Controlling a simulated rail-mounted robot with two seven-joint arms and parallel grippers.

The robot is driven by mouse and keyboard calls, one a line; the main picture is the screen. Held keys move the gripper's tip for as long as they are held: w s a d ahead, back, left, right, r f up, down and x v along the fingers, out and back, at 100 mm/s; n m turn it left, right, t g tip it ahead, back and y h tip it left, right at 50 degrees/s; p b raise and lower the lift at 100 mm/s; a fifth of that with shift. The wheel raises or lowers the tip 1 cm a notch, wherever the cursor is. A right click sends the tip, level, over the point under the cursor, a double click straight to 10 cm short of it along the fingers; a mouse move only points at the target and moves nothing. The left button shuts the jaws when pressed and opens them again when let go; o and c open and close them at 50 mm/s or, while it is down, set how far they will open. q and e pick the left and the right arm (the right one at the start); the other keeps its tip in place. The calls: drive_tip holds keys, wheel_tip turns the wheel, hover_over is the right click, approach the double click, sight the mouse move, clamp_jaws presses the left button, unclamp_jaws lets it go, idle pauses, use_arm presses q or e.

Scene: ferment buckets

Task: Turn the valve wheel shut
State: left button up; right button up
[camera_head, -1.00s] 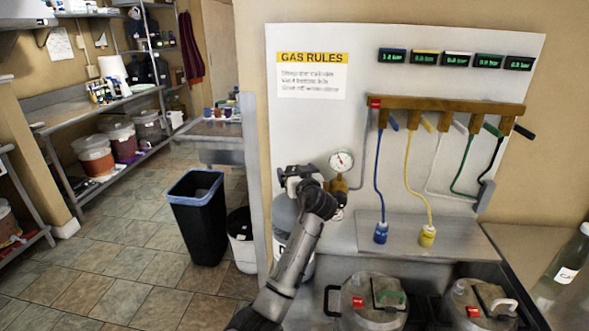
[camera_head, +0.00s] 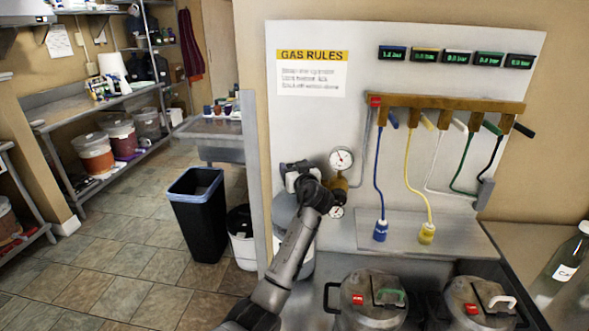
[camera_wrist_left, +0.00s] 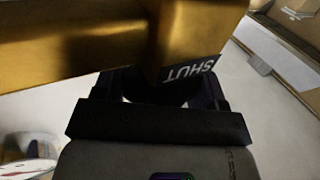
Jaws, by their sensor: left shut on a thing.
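My left gripper (camera_head: 298,172) is at the wall, just left of the brass regulator (camera_head: 339,186) and its round white gauge (camera_head: 342,159). A smaller gauge (camera_head: 336,212) shows below. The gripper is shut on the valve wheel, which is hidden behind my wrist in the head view. In the left wrist view the dark fingers (camera_wrist_left: 160,95) close in front of a large brass body (camera_wrist_left: 80,40). A dark label reading "SHUT" (camera_wrist_left: 190,70) lies beside them. The wheel itself is mostly hidden and its angle cannot be told. My right gripper is not in view.
A brass manifold (camera_head: 445,103) with coloured levers and hoses is on the white panel to the right. Lidded steel buckets (camera_head: 370,298) stand below. A grey cylinder (camera_head: 285,210) is partly behind my arm. A black bin (camera_head: 198,215) stands on the open floor to the left.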

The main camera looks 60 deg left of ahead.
use_arm(q)
drive_tip(key=shift+c, duration=0.5)
